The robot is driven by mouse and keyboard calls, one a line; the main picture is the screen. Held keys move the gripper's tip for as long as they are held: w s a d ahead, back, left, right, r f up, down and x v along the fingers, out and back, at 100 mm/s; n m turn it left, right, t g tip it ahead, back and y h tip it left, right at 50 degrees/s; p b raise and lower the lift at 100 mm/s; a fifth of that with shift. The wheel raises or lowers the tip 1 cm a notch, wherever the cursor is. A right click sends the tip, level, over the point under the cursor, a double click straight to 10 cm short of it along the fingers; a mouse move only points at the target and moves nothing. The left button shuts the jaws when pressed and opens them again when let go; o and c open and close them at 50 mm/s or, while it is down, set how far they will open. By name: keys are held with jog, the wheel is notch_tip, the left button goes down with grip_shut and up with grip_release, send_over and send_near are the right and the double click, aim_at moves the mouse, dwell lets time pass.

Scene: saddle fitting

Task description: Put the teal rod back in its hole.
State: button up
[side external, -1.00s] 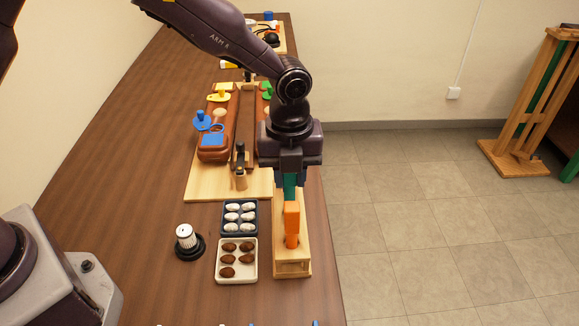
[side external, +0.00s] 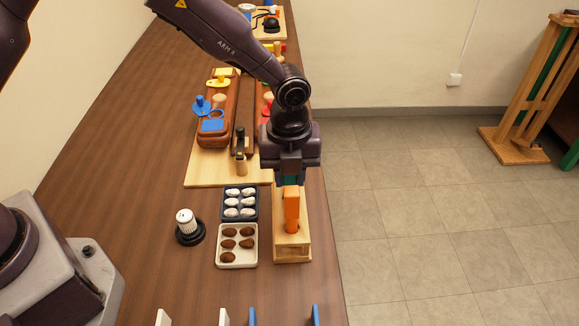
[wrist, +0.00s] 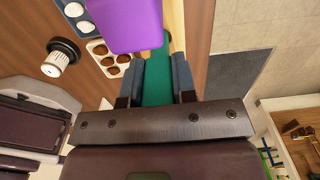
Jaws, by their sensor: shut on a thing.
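The teal rod (wrist: 157,82) sits between the two blue-grey fingers of my gripper (wrist: 158,72) in the wrist view, gripped from both sides. In the side view only a small strip of teal (side external: 290,180) shows below my gripper (side external: 290,176). The rod's lower end and its hole are hidden. An orange block (side external: 291,208) stands upright in the wooden rack (side external: 292,256), just in front of my gripper in the side view. A purple block (wrist: 124,24) covers part of the wrist view, close to the rod.
A white tray of brown lumps (side external: 222,260) and a dark tray of white lumps (side external: 226,213) lie left of the rack. A white ribbed cylinder on a black base (side external: 187,227) stands further left. A wooden board (side external: 205,174) with saddle parts lies behind. The table's right edge is close.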

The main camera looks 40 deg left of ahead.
jog(key=shift+f, duration=0.2)
jog(key=o, duration=0.9)
